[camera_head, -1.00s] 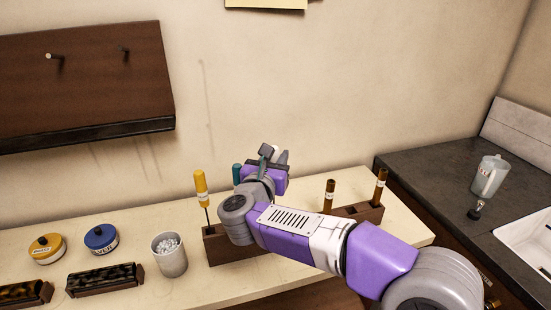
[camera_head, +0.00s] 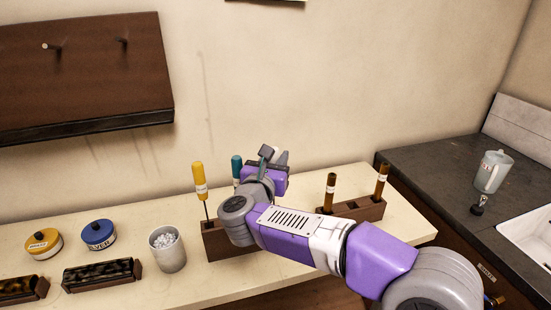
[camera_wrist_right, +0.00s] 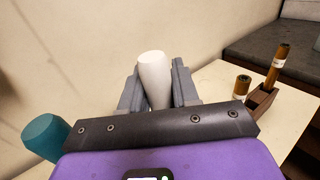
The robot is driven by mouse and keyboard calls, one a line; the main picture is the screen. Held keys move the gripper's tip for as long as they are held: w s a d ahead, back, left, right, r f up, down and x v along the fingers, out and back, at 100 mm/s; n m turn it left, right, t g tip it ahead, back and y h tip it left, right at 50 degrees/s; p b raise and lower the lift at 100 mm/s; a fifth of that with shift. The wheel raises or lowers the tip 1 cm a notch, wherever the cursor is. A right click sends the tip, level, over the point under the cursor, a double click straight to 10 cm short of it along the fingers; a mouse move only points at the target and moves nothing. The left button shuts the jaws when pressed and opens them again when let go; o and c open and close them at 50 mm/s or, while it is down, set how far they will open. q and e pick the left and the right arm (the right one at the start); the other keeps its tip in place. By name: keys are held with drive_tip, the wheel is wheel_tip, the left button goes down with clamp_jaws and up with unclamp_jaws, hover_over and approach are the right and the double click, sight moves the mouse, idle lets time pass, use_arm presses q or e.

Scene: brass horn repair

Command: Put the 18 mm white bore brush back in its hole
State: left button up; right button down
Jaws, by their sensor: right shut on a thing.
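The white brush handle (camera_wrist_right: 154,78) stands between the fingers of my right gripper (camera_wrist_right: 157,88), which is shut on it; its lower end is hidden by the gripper. In the head view my right gripper (camera_head: 274,160) is over the middle of the dark wooden brush block (camera_head: 368,209), near the wall side. My wrist and forearm cover the block's middle, so its holes there and the brush's tip cannot be seen. My left gripper is not in view.
A yellow-handled brush (camera_head: 200,180) and a teal-handled one (camera_head: 237,168) stand left of my gripper. Two brown-handled brushes (camera_head: 330,190) (camera_head: 382,180) stand in the block's right part. A grey cup (camera_head: 168,252) stands left of the block. The wall is close behind.

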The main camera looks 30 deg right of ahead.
drive_tip(key=shift+f+b, duration=0.3)
drive_tip(key=shift+f, duration=0.05)
drive_tip(key=c, duration=0.8)
unclamp_jaws()
drive_tip(key=shift+o, duration=0.2)
drive_tip(key=v, duration=0.7)
drive_tip(key=shift+s+a+p, duration=0.2)
drive_tip(key=shift+p, duration=0.25)
